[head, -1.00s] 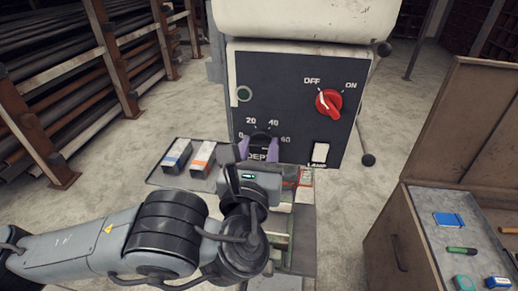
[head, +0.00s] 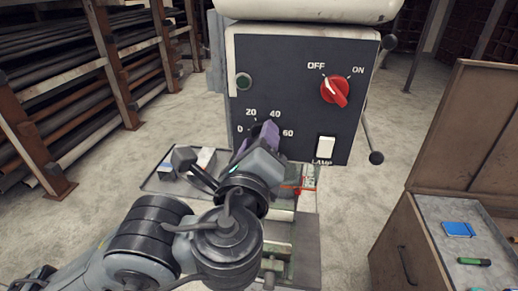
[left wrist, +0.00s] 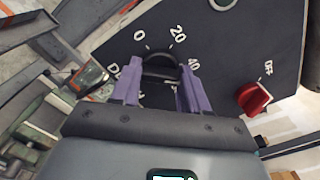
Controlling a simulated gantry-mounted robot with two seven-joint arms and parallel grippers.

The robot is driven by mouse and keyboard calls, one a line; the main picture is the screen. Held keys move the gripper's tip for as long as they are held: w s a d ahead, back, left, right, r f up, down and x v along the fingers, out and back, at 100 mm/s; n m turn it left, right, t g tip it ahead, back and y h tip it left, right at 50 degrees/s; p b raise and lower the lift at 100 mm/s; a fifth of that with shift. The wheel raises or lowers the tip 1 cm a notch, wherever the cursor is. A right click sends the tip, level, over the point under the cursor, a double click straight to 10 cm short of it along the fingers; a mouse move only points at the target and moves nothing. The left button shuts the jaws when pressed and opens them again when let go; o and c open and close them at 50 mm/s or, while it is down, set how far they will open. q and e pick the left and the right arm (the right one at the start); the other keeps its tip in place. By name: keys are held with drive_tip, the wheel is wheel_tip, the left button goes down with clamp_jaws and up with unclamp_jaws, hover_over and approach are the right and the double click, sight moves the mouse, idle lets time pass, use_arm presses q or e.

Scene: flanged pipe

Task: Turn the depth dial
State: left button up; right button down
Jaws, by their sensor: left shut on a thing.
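The depth dial (left wrist: 162,62) is a dark round knob on the black machine panel (head: 290,110), with the numbers 0, 20, 40 and 60 around it. In the head view it is mostly hidden behind my left gripper (head: 257,143). In the left wrist view my left gripper (left wrist: 160,78) has its purple fingers on either side of the dial, shut on it. The gripper is rolled, so the numbers look turned in that view. I cannot read the dial's pointer. My right gripper is in neither view.
A red OFF/ON knob (head: 335,90) and a white lamp switch (head: 326,147) sit right of the dial. A lever (head: 372,140) hangs at the machine's right side. A tray (head: 150,185) holds boxes at left, and a cabinet (head: 410,255) stands at right.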

use_arm(q)
drive_tip(key=shift+n+b, duration=0.45)
drive_tip(key=shift+n, duration=0.65)
drive_tip(key=o, duration=1.1)
drive_tip(key=shift+c, duration=0.2)
drive_tip(key=s+a+p, duration=0.2)
drive_tip(key=s, duration=0.8)
drive_tip(key=shift+s+p, duration=0.3)
drive_tip(key=shift+s, duration=0.05)
drive_tip(key=shift+d+f, duration=0.1)
